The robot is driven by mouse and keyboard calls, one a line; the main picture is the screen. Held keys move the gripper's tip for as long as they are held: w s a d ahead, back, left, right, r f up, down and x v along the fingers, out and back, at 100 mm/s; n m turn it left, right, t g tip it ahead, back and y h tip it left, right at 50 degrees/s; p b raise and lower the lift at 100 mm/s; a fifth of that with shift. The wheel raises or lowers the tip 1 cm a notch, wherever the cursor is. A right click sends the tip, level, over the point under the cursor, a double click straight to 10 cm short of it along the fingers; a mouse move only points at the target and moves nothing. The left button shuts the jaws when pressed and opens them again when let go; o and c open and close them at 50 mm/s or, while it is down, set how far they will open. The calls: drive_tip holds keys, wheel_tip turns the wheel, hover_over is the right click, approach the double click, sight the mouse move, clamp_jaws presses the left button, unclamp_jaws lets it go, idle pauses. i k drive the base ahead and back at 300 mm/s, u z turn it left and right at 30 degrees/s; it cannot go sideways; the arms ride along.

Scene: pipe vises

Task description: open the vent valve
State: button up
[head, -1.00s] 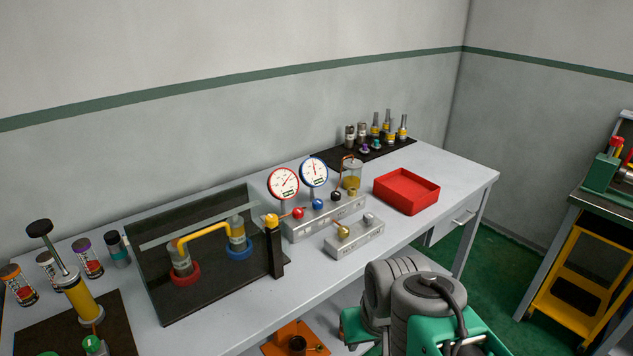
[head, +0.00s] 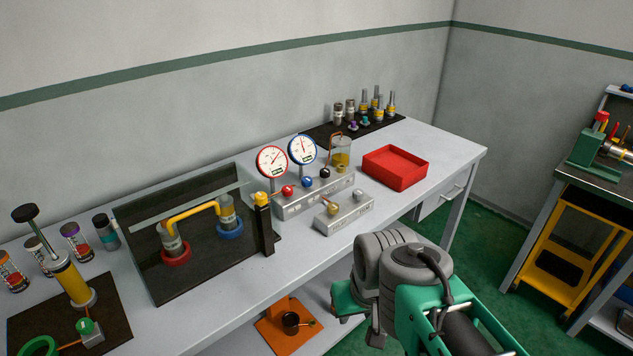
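A grey manifold block (head: 327,195) stands on the bench behind a smaller block. It carries a red knob (head: 287,190), a blue knob (head: 307,182) and a black knob (head: 325,173) in a row. The black knob is closest to a clear jar (head: 341,155) of yellow liquid with a copper tube. I cannot read the labels, so I cannot tell which knob is the vent valve or how it is turned. My grey and green arm is at the lower right, in front of the bench and apart from the knobs. My gripper's fingers do not show.
Two gauges, red-rimmed (head: 272,162) and blue-rimmed (head: 302,149), rise behind the knobs. The smaller block (head: 343,214) with a brass fitting sits in front. A red tray (head: 395,168) is at right. Bare bench lies around the tray.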

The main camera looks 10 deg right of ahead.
sight(324, 173)
drive_tip(key=z, duration=1.75)
drive_tip(key=i, duration=1.4)
drive_tip(key=u, duration=4.25)
drive_tip(key=i, duration=0.5)
